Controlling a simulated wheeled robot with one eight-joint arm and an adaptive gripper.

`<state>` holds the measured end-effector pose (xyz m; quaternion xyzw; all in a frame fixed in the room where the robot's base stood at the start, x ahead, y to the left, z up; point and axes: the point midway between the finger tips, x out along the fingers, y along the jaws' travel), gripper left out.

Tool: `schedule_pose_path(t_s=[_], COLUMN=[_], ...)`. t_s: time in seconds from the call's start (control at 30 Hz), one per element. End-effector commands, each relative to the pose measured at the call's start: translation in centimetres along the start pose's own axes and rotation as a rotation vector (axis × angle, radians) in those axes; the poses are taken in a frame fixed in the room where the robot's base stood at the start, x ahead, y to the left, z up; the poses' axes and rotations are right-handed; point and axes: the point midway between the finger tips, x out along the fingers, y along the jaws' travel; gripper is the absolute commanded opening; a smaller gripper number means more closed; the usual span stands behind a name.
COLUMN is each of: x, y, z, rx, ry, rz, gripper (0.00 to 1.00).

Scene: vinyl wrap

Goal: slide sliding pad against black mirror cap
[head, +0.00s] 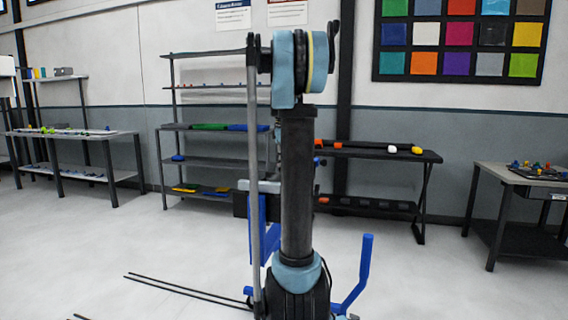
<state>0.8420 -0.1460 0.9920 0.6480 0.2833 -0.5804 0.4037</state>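My arm (297,185) stands upright in the middle of the head view, with light blue joints and a dark link. I cannot make out my gripper or its fingers. No sliding pad can be picked out for certain. Small rounded pieces in orange (337,144), white (392,149) and yellow (416,150) sit on a black table (365,154) behind my arm to the right. Dark shapes lie on its lower shelf, too small to tell whether one is a black mirror cap. My arm hides part of this table's left end.
A grey shelf rack (213,163) with green and blue rolls stands behind, left of my arm. Tables stand at far left (75,134) and far right (522,174). Blue bars (357,275) and thin dark rods (185,288) are near the floor. Open floor (110,240) lies left and right.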

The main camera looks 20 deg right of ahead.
Motion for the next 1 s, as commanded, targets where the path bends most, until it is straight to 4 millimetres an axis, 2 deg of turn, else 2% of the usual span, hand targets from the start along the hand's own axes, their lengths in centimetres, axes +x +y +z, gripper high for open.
schedule_pose_path(t_s=[0.33,0.47,1.0], x=[0.0,-0.8,-9.9], y=[0.0,0.1,0.1], z=[0.1,0.1,0.0], rx=[0.001,0.001,0.001], ry=[-0.001,-0.001,-0.001], rz=[0.0,0.0,0.0], gripper=[0.3,0.3,0.3])
